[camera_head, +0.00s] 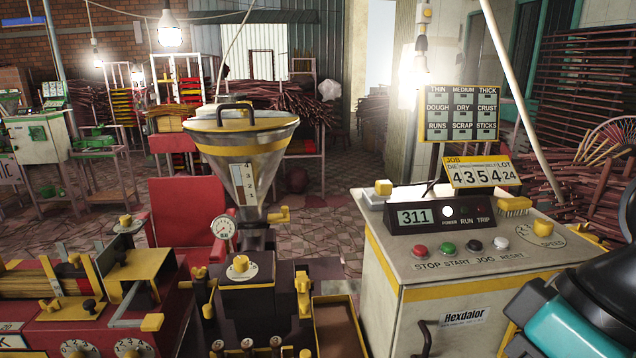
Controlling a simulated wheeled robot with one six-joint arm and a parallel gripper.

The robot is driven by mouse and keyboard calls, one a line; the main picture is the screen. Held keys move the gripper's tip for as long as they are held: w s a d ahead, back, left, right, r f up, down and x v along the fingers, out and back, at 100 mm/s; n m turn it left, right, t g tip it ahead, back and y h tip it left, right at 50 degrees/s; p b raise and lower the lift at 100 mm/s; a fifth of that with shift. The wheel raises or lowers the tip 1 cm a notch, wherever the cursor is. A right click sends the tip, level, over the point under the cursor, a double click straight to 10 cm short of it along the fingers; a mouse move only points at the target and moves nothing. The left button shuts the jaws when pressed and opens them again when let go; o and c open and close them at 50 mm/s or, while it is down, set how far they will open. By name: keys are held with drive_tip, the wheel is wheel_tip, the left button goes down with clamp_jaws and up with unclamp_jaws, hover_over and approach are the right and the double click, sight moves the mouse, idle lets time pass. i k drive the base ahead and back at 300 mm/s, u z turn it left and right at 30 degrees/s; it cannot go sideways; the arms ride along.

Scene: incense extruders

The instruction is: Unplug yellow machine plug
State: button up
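The yellow-trimmed machine stands in front of me. Its funnel hopper (243,165) has yellow bands and a yellow lid rim, above a black and yellow extruder body (250,300). To its right is a cream control cabinet (460,240) with yellow edges, a "Hexdalor" label and a display reading 311. Stop, start, jog and reset buttons sit on its sloped top. I cannot make out a plug, cord or socket in this view. My gripper is not in view; a teal and black part of my arm covers the lower right corner.
A red machine (80,320) with yellow rails and dials stands at lower left, with a red chair (188,212) behind. A yellow-edged tray (338,330) sits between extruder and cabinet. Stick piles line the back and right. Patterned floor (325,230) shows open behind the machine.

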sight(383, 187)
drive_tip(key=u, duration=0.7)
drive_tip(key=i, duration=0.9)
drive_tip(key=u, duration=0.2)
